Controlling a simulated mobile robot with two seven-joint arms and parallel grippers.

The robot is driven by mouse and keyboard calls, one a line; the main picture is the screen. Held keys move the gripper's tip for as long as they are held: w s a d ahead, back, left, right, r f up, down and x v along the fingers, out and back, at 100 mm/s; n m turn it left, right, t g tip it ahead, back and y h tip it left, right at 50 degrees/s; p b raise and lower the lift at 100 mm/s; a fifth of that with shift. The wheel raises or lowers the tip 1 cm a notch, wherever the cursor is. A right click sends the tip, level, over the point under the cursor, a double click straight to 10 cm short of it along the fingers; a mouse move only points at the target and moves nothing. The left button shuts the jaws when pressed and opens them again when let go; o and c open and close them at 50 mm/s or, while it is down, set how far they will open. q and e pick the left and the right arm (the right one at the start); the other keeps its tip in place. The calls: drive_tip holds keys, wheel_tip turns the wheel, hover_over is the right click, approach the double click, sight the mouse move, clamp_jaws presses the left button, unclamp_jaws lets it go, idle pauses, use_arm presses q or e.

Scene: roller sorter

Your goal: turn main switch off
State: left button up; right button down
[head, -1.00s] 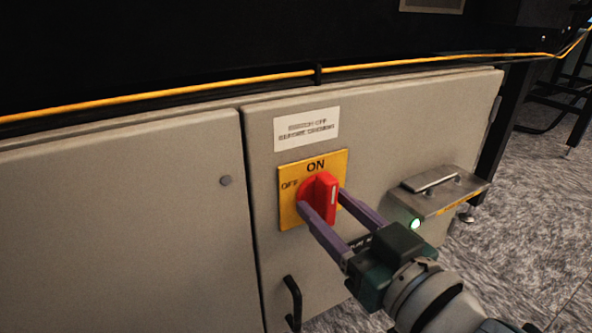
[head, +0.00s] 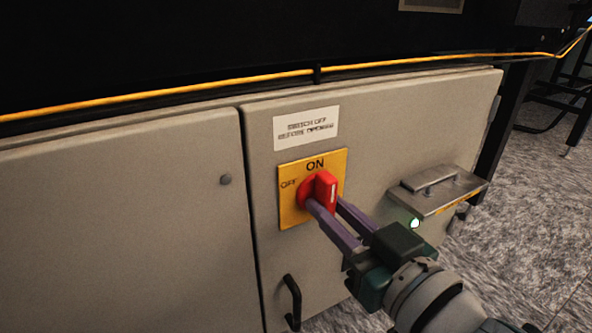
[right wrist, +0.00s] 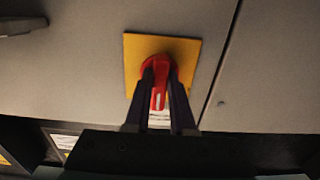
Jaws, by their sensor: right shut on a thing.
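The main switch is a red rotary knob (head: 325,189) on a yellow plate (head: 292,212) marked ON at the top and OFF at the left. The knob's grip stands upright, its white mark toward ON. My right gripper (head: 326,203) is shut on the red knob, one purple finger on each side. In the right wrist view the knob (right wrist: 158,92) sits between the two dark fingers (right wrist: 161,78), in front of the yellow plate (right wrist: 187,50). My left gripper is not in view.
The switch is on a beige cabinet door (head: 262,255) under a white label (head: 306,127). A black handle (head: 292,301) is below. A yellow cable (head: 200,87) runs above.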

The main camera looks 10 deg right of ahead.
drive_tip(key=shift+w+a+r, duration=0.1)
drive_tip(key=shift+w+r, duration=0.05)
drive_tip(key=shift+r, duration=0.1)
